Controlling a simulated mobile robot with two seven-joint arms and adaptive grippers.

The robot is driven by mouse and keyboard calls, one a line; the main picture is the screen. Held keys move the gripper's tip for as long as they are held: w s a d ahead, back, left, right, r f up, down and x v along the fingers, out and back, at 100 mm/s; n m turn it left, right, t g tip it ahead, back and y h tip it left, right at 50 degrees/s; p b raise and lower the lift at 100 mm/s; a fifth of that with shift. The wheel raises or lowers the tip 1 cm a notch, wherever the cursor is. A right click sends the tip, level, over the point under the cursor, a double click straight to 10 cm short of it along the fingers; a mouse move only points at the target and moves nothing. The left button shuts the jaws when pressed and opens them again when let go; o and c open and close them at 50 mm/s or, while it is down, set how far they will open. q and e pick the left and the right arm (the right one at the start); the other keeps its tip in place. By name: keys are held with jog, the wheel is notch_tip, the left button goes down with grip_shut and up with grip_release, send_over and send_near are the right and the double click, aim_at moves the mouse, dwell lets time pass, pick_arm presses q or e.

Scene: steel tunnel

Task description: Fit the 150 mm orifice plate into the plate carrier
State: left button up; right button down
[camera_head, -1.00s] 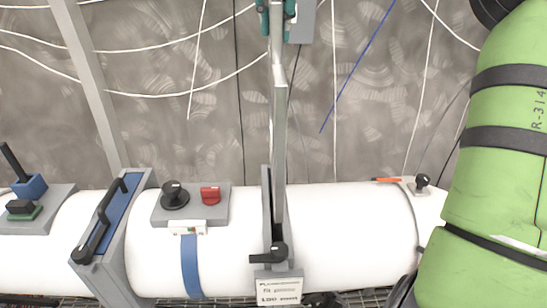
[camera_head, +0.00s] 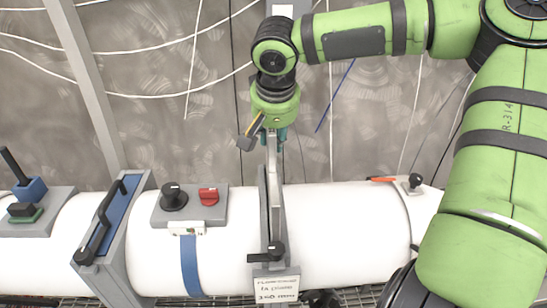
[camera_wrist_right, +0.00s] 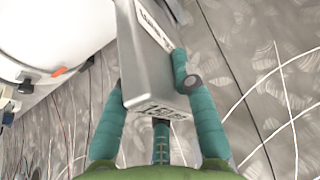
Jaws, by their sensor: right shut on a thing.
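The orifice plate (camera_head: 272,165) is a thin grey metal plate, seen almost edge-on in the head view. It stands upright, and its lower part is in line with the grey plate carrier (camera_head: 265,205) on the white pipe. How deep it sits in the slot is hard to tell. My right gripper (camera_head: 270,134) is shut on the plate's upper end, above the carrier. In the right wrist view the teal fingers (camera_wrist_right: 155,100) close around the plate's end (camera_wrist_right: 150,60), which bears a label and stamped marks. A black lever (camera_head: 268,252) is at the carrier's front. My left gripper is not in view.
The white pipe (camera_head: 340,225) runs across the view. A grey panel with a black knob (camera_head: 174,196) and a red knob (camera_head: 208,197) is left of the carrier. A blue-faced frame with a black handle (camera_head: 102,220) stands further left. Cables hang on the back wall.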

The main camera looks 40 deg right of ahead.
notch_tip(320, 180, down, 3)
jog(key=shift+w+r, duration=0.15)
jog(key=shift+r, duration=0.05)
notch_tip(320, 180, down, 4)
jog(key=shift+r+p, duration=0.1)
jog(key=shift+p, duration=0.4)
jog(key=shift+f, duration=0.2)
